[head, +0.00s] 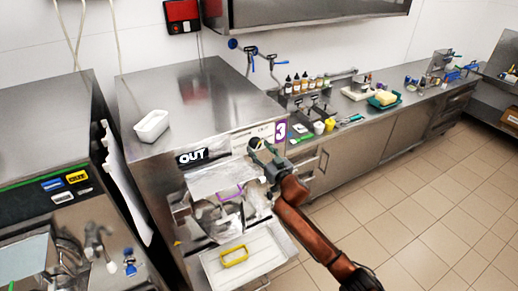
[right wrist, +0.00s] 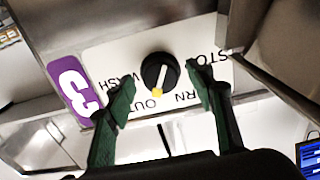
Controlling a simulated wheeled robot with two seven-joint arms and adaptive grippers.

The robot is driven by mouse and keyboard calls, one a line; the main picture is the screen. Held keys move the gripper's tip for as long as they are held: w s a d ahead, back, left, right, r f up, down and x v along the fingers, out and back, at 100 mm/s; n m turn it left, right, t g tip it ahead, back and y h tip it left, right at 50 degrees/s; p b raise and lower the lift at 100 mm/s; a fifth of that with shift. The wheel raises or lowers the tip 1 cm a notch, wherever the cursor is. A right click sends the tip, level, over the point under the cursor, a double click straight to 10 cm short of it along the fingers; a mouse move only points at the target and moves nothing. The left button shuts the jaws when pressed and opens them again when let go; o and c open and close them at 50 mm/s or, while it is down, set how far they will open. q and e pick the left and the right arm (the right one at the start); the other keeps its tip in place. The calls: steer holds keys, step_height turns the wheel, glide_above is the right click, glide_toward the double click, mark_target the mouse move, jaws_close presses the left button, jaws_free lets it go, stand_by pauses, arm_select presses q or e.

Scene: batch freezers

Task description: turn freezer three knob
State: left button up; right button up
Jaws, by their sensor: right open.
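Freezer three (head: 160,95) is the steel machine with the purple number 3 label (head: 281,130) at its front right. Its round black knob (right wrist: 160,70) has a pale pointer line and a yellow mark toward the word OUT on the white dial plate (right wrist: 115,58). STOP, WASH and a partly covered word ending in RN stand around it. My right gripper (head: 262,155) is at the dial panel and hides the knob in the head view. In the right wrist view its open green fingers (right wrist: 160,75) lie on either side of the knob, apart from it. My left gripper is not in view.
A black OUT sign (head: 192,156) is on the freezer front. Below is a tray (head: 270,262) with a yellow frame-like item (head: 235,256). A white tub (head: 151,125) stands on top. A counter (head: 345,140) with bottles and tools runs right; the tiled floor is clear.

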steer(key=shift+w+a, duration=0.1)
steer(key=shift+w, duration=0.05)
steer(key=c, duration=1.1)
